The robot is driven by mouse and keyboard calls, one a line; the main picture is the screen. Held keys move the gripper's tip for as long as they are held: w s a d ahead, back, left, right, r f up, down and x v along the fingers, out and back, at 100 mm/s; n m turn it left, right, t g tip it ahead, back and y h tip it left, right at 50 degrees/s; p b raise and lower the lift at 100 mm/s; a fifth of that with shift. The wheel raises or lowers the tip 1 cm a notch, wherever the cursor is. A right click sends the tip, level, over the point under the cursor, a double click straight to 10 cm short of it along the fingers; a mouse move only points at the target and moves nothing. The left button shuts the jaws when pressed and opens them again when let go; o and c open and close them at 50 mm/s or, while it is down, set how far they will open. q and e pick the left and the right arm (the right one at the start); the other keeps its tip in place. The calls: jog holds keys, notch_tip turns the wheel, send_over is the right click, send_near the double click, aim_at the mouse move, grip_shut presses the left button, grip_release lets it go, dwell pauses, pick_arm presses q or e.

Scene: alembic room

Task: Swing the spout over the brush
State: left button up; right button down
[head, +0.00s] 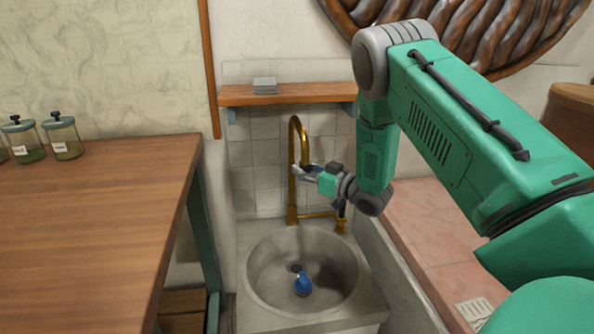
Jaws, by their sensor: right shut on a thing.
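A brass gooseneck spout (292,150) rises behind a round grey stone sink (258,286) in the middle of the head view. Its top curves over and its end comes down at the right gripper. A blue brush (302,284) lies in the basin, in front of the dark drain. My right gripper (304,172) reaches in from the right and is shut on the spout near its downturned end. The fingers hide part of the spout's end. My left gripper does not show.
A wooden table (90,220) with several glass jars (62,138) stands at the left. A wooden shelf (300,98) with a grey stack (264,85) is above the spout. A pinkish tiled ledge (425,230) runs along the right. The space over the basin is clear.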

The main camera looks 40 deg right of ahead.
jog(key=shift+s+d+f, duration=0.2)
jog(key=shift+s+d, duration=0.1)
jog(key=shift+s, duration=0.1)
jog(key=c, duration=1.7)
grip_release()
jog(key=o, duration=0.4)
jog(key=shift+s+d+r, duration=0.1)
jog(key=shift+s+r, duration=0.2)
jog(key=shift+s, duration=0.15)
jog(key=shift+o, duration=0.2)
jog(key=shift+s+r, duration=0.2)
jog(key=shift+f, duration=0.1)
jog(key=shift+w+f, duration=0.25)
jog(key=shift+w, duration=0.05)
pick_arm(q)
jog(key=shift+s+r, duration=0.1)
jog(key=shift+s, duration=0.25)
pick_arm(e)
jog(key=s+d, duration=0.2)
jog(key=s, duration=1)
